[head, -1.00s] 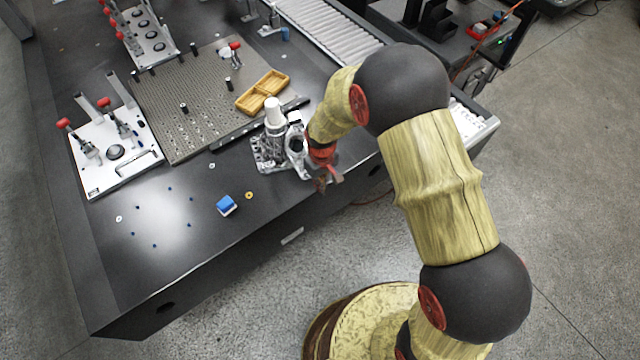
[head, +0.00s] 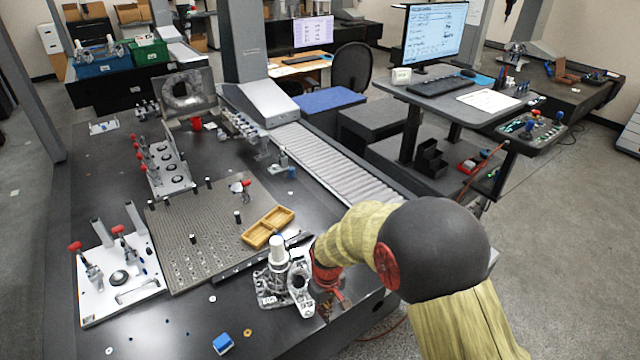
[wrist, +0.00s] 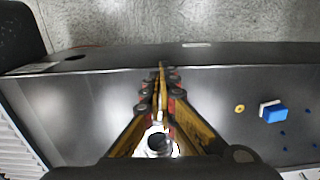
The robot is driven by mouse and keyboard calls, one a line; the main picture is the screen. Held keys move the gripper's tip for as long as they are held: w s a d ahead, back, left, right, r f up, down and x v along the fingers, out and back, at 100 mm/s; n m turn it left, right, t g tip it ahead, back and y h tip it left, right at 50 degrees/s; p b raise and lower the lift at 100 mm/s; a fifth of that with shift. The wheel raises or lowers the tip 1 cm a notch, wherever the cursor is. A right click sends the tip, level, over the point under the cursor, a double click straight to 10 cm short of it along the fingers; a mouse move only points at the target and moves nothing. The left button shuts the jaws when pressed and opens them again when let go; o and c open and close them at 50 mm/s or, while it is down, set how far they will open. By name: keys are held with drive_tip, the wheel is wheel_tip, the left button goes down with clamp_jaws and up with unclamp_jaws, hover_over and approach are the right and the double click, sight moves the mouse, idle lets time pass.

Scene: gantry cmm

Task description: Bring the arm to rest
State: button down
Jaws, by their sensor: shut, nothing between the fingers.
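My gripper (head: 338,306) is at the near right edge of the dark table (head: 180,325), beside a grey metal casting (head: 270,286) with a white cylinder on top. In the wrist view my gripper (wrist: 161,68) has its fingers together with nothing between them, pointing toward the table's edge. My yellow arm comes in from the lower right and partly hides the table edge. In the head view I cannot tell whether the gripper touches the casting.
A blue block (head: 223,343) and a brass ring lie on the table's near part. A perforated plate (head: 190,240) holds a wooden two-part tray (head: 256,236). A white clamp fixture (head: 118,300) stands left. A roller conveyor (head: 330,170) runs behind. Floor right is free.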

drive_tip(key=s+d+r+m+t, duration=0.2)
drive_tip(key=s+d+r, duration=0.3)
drive_tip(key=r, duration=0.5)
drive_tip(key=s+d+r+m+t, duration=0.1)
drive_tip(key=s+d+r+m, duration=0.1)
drive_tip(key=s+d+r, duration=0.4)
drive_tip(key=s+d+r+m+t, duration=0.2)
drive_tip(key=s+d+r, duration=0.3)
drive_tip(key=s+r, duration=0.5)
wheel_tip(320, 180, up, 6)
drive_tip(key=shift+s+d+r+m+t, duration=0.15)
drive_tip(key=shift+s+r+m+t, duration=0.15)
drive_tip(key=shift+m, duration=0.1)
